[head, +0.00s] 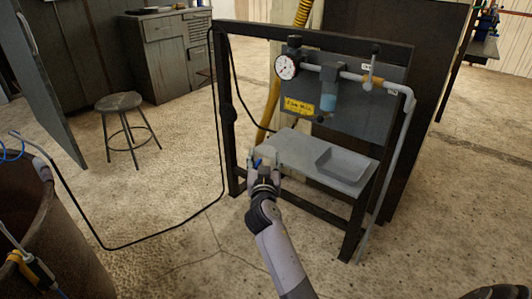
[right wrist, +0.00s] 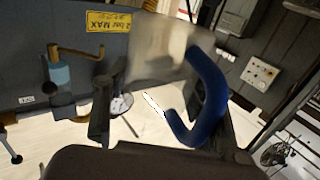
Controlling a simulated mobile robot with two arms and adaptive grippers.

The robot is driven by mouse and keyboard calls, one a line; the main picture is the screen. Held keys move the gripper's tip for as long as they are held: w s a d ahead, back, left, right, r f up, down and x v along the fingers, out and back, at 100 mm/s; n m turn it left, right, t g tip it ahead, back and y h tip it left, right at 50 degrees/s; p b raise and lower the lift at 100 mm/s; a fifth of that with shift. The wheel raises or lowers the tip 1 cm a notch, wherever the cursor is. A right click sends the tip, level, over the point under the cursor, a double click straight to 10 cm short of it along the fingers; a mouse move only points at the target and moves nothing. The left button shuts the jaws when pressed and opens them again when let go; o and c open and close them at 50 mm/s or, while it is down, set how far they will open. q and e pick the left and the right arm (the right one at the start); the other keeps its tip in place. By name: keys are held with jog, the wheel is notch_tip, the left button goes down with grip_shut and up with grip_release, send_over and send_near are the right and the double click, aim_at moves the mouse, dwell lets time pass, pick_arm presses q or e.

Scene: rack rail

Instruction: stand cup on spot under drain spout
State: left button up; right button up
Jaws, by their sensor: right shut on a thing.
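My right gripper (head: 265,175) is at the left front edge of the grey shelf (head: 300,150), shut on the cup. In the right wrist view the cup (right wrist: 160,55) is a pale, blurred body with a thick blue handle (right wrist: 205,105); in the head view only a little pale body and blue (head: 257,162) show at the fingers. A blue filter bowl (head: 328,100) hangs on the panel, right of and above the gripper. A brass-coloured spout (right wrist: 80,50) shows beside the bowl in the upside-down right wrist view. I cannot make out a marked spot. My left gripper is not in view.
A recessed tray (head: 345,165) takes up the shelf's right part. A dark frame (head: 223,110) surrounds the panel, with a gauge (head: 287,67) and pipe (head: 400,130). A black hose loops over the floor. A stool (head: 120,103) and rusty barrel (head: 45,240) stand left.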

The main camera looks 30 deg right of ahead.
aim_at(271, 154)
jog(key=d, duration=0.1)
jog(key=w+d, duration=0.1)
jog(key=d, duration=0.1)
jog(key=shift+w+f, duration=0.2)
jog(key=w+d, duration=0.1)
jog(key=d, duration=0.1)
jog(key=w+d, duration=0.1)
jog(key=d, duration=0.2)
jog(key=w+d+f, duration=0.1)
jog(key=d, duration=0.1)
jog(key=shift+d+f+b, duration=0.1)
jog(key=shift+d+b, duration=0.2)
jog(key=shift+d, duration=0.05)
jog(key=d, duration=0.1)
jog(key=w+d, duration=0.1)
jog(key=d+b, duration=0.1)
jog(key=shift+w+d+f, duration=0.1)
jog(key=shift+w+d, duration=0.15)
jog(key=shift+w, duration=0.05)
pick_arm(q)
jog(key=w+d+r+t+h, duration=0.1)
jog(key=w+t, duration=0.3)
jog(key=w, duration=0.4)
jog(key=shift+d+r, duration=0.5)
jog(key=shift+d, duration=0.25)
pick_arm(e)
jog(key=shift+w+d, duration=0.2)
jog(key=shift+d, duration=0.4)
